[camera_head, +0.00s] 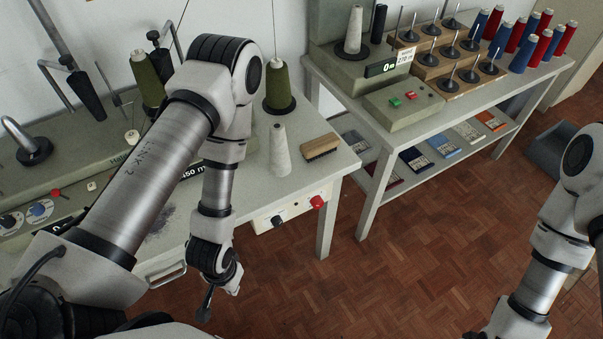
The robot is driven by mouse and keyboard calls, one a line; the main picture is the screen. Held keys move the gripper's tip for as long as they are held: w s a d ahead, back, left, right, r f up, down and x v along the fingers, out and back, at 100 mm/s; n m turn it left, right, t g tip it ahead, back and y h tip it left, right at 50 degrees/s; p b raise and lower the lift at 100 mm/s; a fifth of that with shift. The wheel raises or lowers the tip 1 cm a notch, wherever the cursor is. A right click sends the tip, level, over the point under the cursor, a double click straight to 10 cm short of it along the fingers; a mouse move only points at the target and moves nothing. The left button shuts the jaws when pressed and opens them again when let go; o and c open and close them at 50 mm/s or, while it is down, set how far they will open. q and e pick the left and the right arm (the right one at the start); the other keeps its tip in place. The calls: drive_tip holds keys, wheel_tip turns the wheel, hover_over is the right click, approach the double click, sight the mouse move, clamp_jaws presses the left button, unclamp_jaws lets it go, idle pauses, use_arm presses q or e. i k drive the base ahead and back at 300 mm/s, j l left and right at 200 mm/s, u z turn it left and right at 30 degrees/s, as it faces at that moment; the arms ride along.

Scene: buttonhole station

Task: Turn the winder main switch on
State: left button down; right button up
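The grey-green winder (396,113) stands on the right-hand table, with a green button (395,102) and a red button (408,95) on its low front box. Its small display (381,67) reads 0. A white switch box (290,209) under the front edge of the left-hand table carries a red knob (317,202) and a black knob (278,221). I cannot tell which control is the main switch. My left gripper (206,303) hangs low in front of the left-hand table, left of this box; only a dark finger shows. My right gripper is below the picture.
Spool pegs and red and blue spools stand right of the winder. Parquet floor (400,260) is clear between my arms.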

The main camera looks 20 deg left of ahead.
sight(317, 202)
drive_tip(key=l+u, duration=0.35)
drive_tip(key=u, duration=0.15)
drive_tip(key=l+u, duration=0.8)
drive_tip(key=u, duration=0.15)
drive_tip(key=k+l, duration=0.1)
drive_tip(key=l, duration=0.25)
drive_tip(key=k+l+u, duration=0.1)
drive_tip(key=l, duration=0.3)
drive_tip(key=k+l, duration=0.1)
drive_tip(key=l, duration=0.25)
drive_tip(key=k+l+u, duration=0.1)
drive_tip(key=l, duration=0.3)
drive_tip(key=k+l, duration=0.15)
drive_tip(key=l, duration=0.2)
drive_tip(key=k+l, duration=0.15)
drive_tip(key=l, duration=0.2)
drive_tip(key=u, duration=0.05)
